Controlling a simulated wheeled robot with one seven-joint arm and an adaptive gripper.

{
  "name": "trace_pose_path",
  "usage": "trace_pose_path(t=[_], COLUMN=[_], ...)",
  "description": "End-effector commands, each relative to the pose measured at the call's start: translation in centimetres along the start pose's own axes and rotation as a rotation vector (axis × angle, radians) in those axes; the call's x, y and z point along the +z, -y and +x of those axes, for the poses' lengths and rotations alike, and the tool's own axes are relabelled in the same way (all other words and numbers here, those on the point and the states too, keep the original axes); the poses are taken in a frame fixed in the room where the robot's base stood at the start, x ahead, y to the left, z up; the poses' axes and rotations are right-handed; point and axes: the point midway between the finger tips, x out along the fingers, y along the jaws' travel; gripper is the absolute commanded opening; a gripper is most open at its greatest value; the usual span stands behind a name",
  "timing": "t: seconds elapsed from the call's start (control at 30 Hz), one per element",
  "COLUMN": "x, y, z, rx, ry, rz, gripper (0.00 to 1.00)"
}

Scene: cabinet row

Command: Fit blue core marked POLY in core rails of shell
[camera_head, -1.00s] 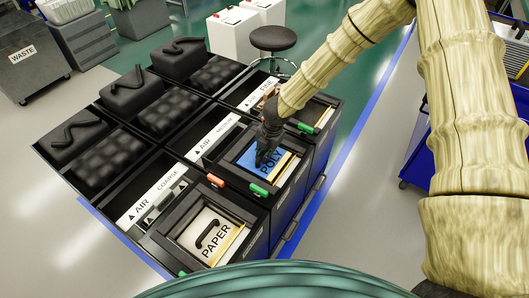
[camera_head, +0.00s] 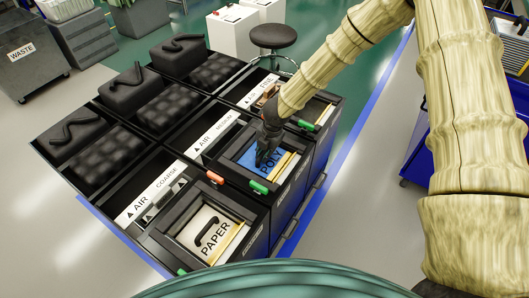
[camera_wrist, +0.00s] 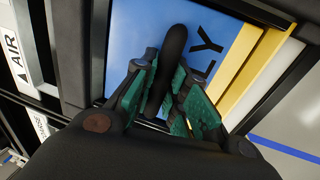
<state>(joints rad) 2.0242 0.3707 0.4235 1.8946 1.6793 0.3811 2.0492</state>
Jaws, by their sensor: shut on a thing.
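The blue core marked POLY (camera_head: 273,164) lies face up inside the black frame of the middle shell (camera_head: 236,171). The core also fills much of the wrist view (camera_wrist: 215,45), with its black loop handle (camera_wrist: 172,62) standing up from it. My gripper (camera_head: 268,150) is over the core, shut on the handle; in the wrist view its green finger pads (camera_wrist: 175,95) are on either side of the handle. A yellow strip (camera_wrist: 255,65) runs along one side of the core. My gripper hides part of the lettering, and the rails under the core are hidden.
A PAPER core (camera_head: 212,236) sits in the nearer shell. Red (camera_head: 215,177) and green (camera_head: 259,187) latches are on the shell frames. Black padded pieces (camera_head: 166,110) lie to the left. Grey floor is free at front left.

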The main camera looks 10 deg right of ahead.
Motion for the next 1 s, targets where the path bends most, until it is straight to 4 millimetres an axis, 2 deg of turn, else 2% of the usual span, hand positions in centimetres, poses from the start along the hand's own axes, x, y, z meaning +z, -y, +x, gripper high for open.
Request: trace_pose_path(t=[1.0], x=[0.0], y=[0.2], z=[1.7], rx=[0.002], ry=[0.001], rz=[-0.001], gripper=[0.0])
